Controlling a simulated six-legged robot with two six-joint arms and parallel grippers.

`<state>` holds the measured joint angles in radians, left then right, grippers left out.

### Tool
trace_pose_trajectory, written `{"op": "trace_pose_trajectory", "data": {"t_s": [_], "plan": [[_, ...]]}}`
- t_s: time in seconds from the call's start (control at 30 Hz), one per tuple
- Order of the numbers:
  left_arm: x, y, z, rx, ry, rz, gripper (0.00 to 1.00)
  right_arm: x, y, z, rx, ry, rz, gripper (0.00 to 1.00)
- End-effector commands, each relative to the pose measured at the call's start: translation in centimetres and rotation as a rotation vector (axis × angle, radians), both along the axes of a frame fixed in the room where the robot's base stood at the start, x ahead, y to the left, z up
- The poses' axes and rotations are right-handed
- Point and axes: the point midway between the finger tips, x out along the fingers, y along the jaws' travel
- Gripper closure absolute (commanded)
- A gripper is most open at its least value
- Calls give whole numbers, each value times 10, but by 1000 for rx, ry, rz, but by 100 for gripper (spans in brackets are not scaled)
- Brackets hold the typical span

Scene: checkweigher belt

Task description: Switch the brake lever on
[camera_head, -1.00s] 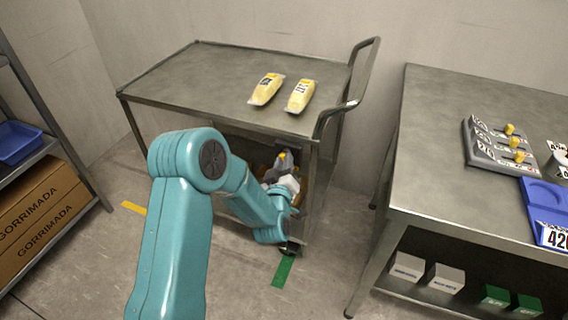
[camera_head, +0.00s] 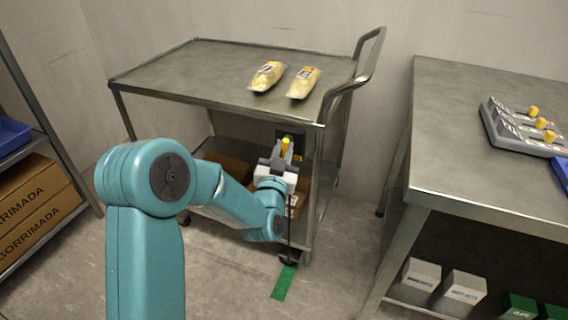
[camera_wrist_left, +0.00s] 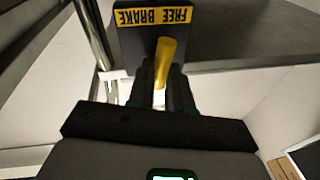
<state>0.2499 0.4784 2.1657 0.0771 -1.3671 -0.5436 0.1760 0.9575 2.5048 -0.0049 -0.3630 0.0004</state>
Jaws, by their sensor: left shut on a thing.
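The brake lever (camera_head: 285,145) is a yellow handle on a dark plate (camera_head: 291,133) at the cart's near right leg, below its top. In the left wrist view the yellow lever (camera_wrist_left: 165,58) stands in front of the plate, whose yellow label (camera_wrist_left: 153,16) reads FREE and BRAKE upside down. My left gripper (camera_head: 283,158) is at the lever; in the left wrist view its dark fingers (camera_wrist_left: 161,82) are shut on the lever, one on each side. The fingers hide the lever's lower part. My right gripper is in neither view.
The cart (camera_head: 190,68) carries two yellow packs (camera_head: 266,76) on its top, with a push handle (camera_head: 370,55) at its right. A steel table (camera_head: 470,150) stands to the right. A shelf with brown boxes (camera_head: 35,205) is at left. Green tape (camera_head: 284,283) marks the floor.

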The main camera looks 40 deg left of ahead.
Motion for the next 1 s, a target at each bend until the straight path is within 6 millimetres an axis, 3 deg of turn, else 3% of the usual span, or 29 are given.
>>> {"op": "trace_pose_trajectory", "data": {"t_s": [0.03,0.4,1.0], "plan": [[1,2,-3,43,1,3,100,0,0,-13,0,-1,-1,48],[0,5,0,312,65,6,100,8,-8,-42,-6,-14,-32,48],[0,6,5,448,98,7,100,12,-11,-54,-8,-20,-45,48]]}}
